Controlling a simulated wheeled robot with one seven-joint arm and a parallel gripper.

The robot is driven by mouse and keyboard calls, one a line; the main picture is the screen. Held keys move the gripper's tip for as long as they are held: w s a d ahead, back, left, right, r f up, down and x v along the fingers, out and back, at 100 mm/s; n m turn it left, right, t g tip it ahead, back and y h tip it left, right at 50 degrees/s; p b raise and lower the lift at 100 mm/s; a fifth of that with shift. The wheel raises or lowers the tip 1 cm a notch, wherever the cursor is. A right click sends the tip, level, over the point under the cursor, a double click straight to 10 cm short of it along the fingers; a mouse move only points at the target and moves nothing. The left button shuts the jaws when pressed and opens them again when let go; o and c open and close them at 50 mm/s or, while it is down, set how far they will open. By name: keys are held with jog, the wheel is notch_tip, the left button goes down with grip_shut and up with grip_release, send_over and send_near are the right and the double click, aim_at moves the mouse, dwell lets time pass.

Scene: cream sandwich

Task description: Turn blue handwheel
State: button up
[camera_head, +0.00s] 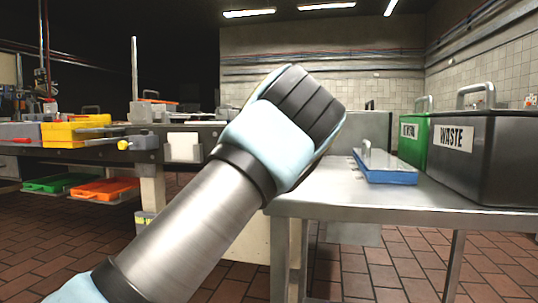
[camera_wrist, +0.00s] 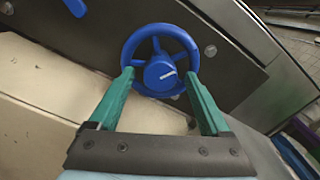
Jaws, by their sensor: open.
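The blue handwheel (camera_wrist: 160,71) shows in the wrist view, mounted on a dark panel. One fingertip lies at the left side of the rim and the other at the right side in the picture. I cannot tell whether the fingertips touch the rim. In the head view my arm hides the gripper and the handwheel.
A metal table (camera_head: 400,204) stands on the right with a blue tray (camera_head: 388,172), a green bin (camera_head: 413,139) and a grey WASTE bin (camera_head: 490,165). On the left is a workbench (camera_head: 80,154) with yellow items. Orange (camera_head: 104,188) and green trays sit below it. Brown tiled floor shows between.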

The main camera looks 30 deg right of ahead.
jog(key=p+v, duration=0.1)
jog(key=v, duration=0.9)
jog(key=shift+s+a, duration=0.25)
jog(key=shift+s, duration=0.05)
